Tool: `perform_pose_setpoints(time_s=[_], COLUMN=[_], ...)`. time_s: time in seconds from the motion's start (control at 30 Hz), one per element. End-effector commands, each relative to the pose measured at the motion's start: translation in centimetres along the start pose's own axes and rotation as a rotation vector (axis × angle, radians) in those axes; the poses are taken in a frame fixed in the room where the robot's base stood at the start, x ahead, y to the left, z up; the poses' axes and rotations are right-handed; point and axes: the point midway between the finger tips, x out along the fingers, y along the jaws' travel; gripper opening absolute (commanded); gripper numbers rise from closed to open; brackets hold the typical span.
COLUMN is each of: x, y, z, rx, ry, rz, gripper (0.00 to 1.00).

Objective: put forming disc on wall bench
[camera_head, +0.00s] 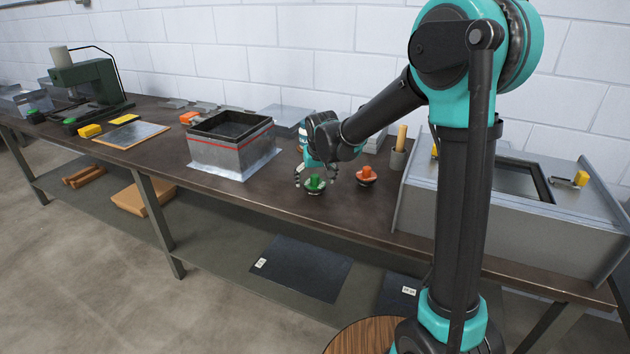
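The wall bench (250,200) is a long dark-topped bench along the white block wall. Two small discs with knobs are at its front middle: a green-knobbed disc (315,186) and, to its right, an orange-knobbed disc (366,176). I cannot tell which is named the forming disc. My gripper (315,178) points down at the green-knobbed disc, with fingers on either side of its knob. Whether the fingers touch the knob is too small to tell. The green-knobbed disc appears at bench-top level; a small gap below it cannot be ruled out.
An open metal duct box (232,145) with a red stripe stands left of my gripper. A grey sheet-metal housing (510,225) fills the right end. A wooden-handled tool in a cup (398,158) stands behind the orange-knobbed disc. A green machine (90,85) is far left.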

Motion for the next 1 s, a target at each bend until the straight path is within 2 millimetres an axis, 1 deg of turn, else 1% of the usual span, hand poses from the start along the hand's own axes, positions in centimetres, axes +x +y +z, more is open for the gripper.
perform_pose_setpoints(time_s=[0.23,0.37,0.47,0.8,0.9,1.0], x=[-0.1,-1.0,-2.5,-9.1,-10.6,-11.6], y=[0.0,0.0,0.0,0.0,0.0,0.0], z=[0.0,-0.1,-0.1,0.0,-0.1,-0.1], rx=[0.0,0.0,-0.001,-0.001,0.0,0.0], ry=[0.0,0.0,0.0,0.0,0.0,0.0], rz=[0.0,0.0,0.0,0.0,0.0,0.0], gripper=[0.85,0.85,0.85,0.85,0.85,0.85])
